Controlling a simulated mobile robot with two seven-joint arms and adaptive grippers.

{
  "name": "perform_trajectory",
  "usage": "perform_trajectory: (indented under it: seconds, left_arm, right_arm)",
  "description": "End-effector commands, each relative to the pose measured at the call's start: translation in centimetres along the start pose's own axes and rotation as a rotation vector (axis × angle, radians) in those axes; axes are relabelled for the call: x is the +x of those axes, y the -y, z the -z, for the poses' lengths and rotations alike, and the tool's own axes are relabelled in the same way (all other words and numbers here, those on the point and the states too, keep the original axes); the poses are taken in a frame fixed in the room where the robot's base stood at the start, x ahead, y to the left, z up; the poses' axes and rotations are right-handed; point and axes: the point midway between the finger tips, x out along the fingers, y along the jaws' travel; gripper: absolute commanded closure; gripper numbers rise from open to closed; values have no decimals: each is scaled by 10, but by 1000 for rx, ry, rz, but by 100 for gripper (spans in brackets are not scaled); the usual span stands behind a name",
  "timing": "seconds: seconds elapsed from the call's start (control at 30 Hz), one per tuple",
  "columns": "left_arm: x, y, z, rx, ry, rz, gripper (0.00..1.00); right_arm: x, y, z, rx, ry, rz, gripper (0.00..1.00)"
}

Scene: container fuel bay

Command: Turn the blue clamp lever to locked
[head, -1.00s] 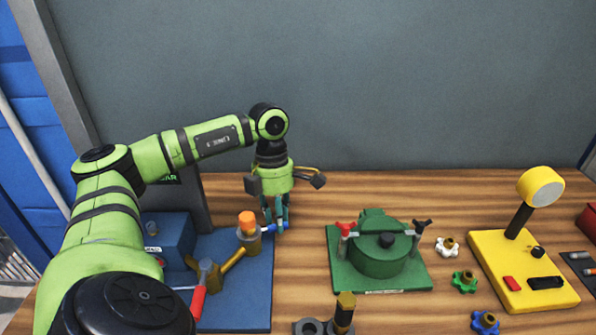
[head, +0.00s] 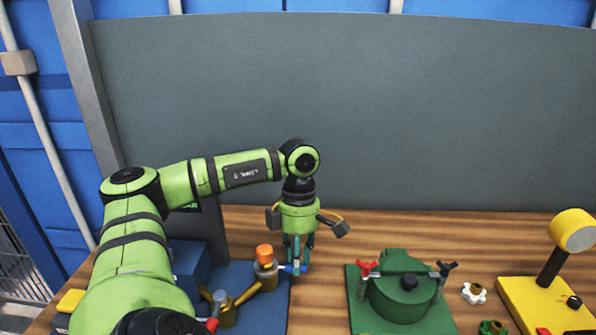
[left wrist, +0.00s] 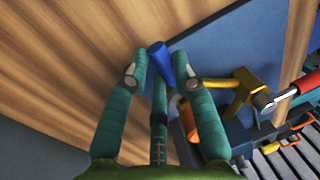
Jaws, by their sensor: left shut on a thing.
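The blue clamp lever (head: 302,269) sticks out to the right from a brass fitting with an orange cap (head: 264,252) on the blue base plate (head: 262,310). My left gripper (head: 296,267) points down over the plate's right edge and is shut on the lever. In the left wrist view the lever's blue end (left wrist: 159,60) shows between the fingertips, and the gripper (left wrist: 160,66) hides part of it. The lever's locked mark cannot be made out. My right gripper is not in view.
A green lidded pot (head: 398,300) with red and black clamp handles stands to the right. Loose knobs (head: 474,293) and a yellow stand (head: 540,300) lie farther right. A grey panel (head: 340,110) rises behind the table. Bare wood separates the blue plate and the pot.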

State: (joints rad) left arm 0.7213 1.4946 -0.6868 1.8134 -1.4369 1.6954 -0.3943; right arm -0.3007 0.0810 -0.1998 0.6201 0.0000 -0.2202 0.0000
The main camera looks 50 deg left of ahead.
Motion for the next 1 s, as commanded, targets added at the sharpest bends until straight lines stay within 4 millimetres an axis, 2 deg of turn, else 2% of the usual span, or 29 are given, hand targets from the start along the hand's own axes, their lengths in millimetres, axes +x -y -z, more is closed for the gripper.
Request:
perform_trajectory:
  seconds: [0.03, 0.1, 0.47, 0.57, 0.8, 1.0]
  left_arm:
    - [0, 1, -1, 7, 1, 2, 70]
    - [0, 1, -1, 6, 1, 2, 49]
    - [-3, 0, 0, 2, 0, 0, 49]
    - [-14, 0, -1, 2, 3, -1, 49]
    - [-54, 0, -2, 5, 5, 0, 49]
    - [-73, 1, -1, 5, 2, 1, 49]
  right_arm:
    - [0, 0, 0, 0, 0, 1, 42]
    - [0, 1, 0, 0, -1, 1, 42]
    - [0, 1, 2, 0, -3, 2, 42]
    - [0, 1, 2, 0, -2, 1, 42]
    - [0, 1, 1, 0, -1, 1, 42]
    - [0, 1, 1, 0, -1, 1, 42]
